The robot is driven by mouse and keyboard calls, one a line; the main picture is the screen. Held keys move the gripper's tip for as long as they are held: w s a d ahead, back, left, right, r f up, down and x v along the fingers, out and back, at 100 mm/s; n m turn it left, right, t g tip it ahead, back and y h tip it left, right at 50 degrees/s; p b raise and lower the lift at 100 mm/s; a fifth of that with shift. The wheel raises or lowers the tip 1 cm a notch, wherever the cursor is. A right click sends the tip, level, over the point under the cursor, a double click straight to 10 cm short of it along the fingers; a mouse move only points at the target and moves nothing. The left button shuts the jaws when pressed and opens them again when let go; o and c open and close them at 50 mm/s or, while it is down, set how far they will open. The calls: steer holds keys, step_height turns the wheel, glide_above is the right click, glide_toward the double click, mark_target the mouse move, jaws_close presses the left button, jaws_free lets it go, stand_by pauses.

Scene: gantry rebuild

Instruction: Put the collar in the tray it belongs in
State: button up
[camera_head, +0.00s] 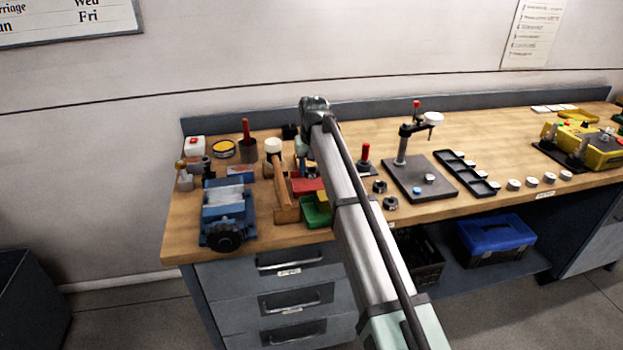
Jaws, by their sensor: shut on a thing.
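My gripper (301,148) hangs down at the arm's far end, above the bench behind the coloured trays. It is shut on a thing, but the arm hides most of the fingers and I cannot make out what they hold. A red tray (307,185), a yellow tray (322,198) and a green tray (316,214) sit close together at the bench's front, partly covered by the arm. I cannot identify the collar for sure. Two dark ring-like parts (390,203) lie on the bench to the right of the arm.
A blue vise (228,212) and a wooden mallet (281,185) stand left of the trays. A dark stand (418,178), a black slotted rack (467,172) and several white pucks (531,182) are to the right. Bare bench (480,128) shows at the back right.

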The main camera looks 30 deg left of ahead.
mark_target(311, 186)
steer(key=shift+f, duration=2)
steer(key=shift+f, duration=0.2)
steer(key=o, duration=1.2)
steer(key=r, duration=0.4)
steer(key=s+r, duration=0.1)
steer(key=r, duration=0.3)
steer(key=d+r, duration=0.1)
steer(key=r, duration=0.3)
steer(key=shift+s+d+r, duration=0.1)
steer(key=shift+s, duration=0.1)
